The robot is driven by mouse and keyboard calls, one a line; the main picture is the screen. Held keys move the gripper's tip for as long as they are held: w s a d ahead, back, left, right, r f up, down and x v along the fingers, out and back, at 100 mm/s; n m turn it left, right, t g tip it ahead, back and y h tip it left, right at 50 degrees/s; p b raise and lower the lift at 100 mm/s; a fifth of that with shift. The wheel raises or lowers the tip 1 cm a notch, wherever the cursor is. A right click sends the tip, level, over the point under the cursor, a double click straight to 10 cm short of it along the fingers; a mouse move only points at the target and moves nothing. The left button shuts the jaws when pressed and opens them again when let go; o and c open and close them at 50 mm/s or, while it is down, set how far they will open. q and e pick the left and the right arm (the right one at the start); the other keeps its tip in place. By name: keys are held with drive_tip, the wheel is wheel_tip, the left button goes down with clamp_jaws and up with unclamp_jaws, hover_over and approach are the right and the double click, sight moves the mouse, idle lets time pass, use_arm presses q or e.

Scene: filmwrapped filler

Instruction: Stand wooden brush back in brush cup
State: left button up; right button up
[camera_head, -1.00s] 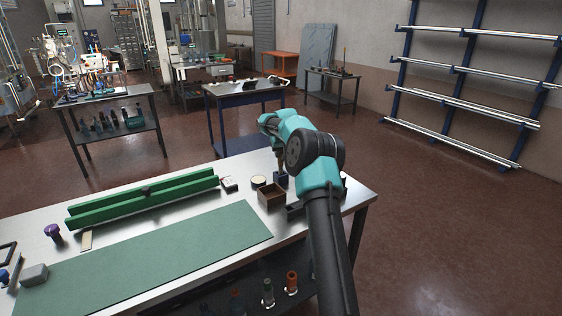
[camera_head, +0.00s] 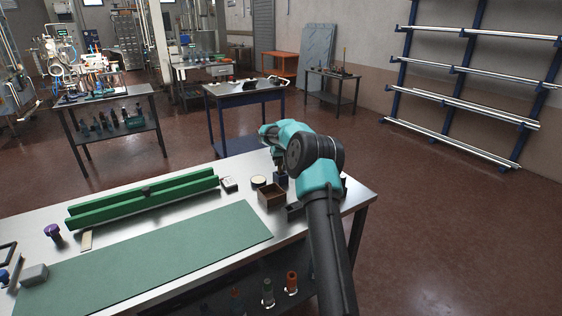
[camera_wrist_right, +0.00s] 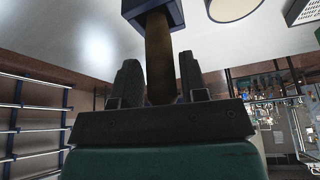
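The wooden brush (camera_wrist_right: 158,60) is a brown, rounded piece between the two fingers of my right gripper (camera_wrist_right: 160,75) in the right wrist view. Its far end goes into the mouth of the dark blue brush cup (camera_wrist_right: 150,8), or hides in front of it; how deep I cannot tell. In the head view the brush cup (camera_head: 281,180) stands on the steel bench near its right end, and my right gripper (camera_head: 281,162) is right above it, mostly hidden by my arm. My left gripper is not in view.
A brown open box (camera_head: 271,196) and a round pale-topped tin (camera_head: 258,182) stand close to the cup. A green rail (camera_head: 145,198) and a green mat (camera_head: 150,262) lie to the left. The mat is clear.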

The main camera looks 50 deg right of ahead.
drive_tip(key=shift+o, duration=1.2)
drive_tip(key=shift+r, duration=0.1)
drive_tip(key=v, duration=1.2)
drive_tip(key=shift+w+r, duration=0.1)
idle(1.1)
